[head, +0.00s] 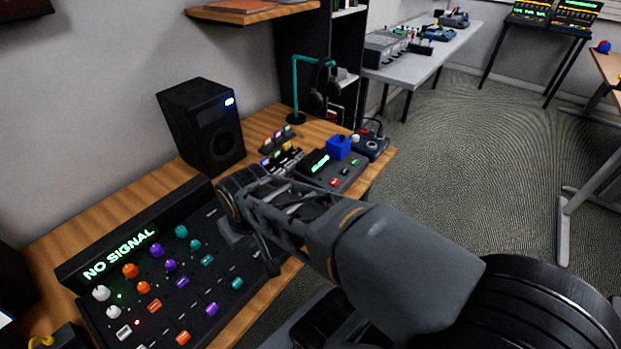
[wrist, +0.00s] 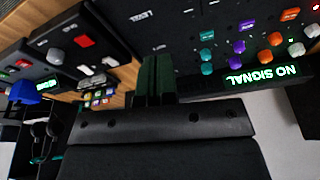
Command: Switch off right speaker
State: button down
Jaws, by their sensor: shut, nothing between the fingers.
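The right speaker (head: 205,125) is a black box standing upright at the back of the wooden desk, against the wall, in the head view. A small white light (head: 229,101) glows near the top of its front. I cannot make out the speaker in the wrist view. My gripper (wrist: 155,66) is shut and empty, its dark fingers together in the wrist view. It hangs over the desk at the right end of the mixer, in front of the speaker and apart from it. In the head view my arm partly hides the fingers.
The mixer (head: 112,257) with coloured knobs and a lit "NO SIGNAL" display lies left of my gripper.

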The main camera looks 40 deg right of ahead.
jog(key=shift+d, duration=0.2)
jog(key=w+d+r+n+g+p, duration=0.1)
jog(key=w+d+r+n, duration=0.3)
jog(key=w+d+n, duration=0.6)
jog(key=w+d+f+n+p, duration=0.1)
jog(key=w+d+n, duration=0.4)
jog(key=d+n, duration=0.5)
jog(key=d, duration=0.3)
jog(key=shift+w+d+f+g, duration=0.2)
jog(key=shift+d+f+g, duration=0.1)
jog(key=shift+f, duration=0.1)
jog(key=f, duration=0.4)
jog(key=w+f, duration=0.1)
jog(key=f, duration=0.9)
jog(key=shift+w+a, duration=0.2)
jog(key=shift+w, duration=0.15)
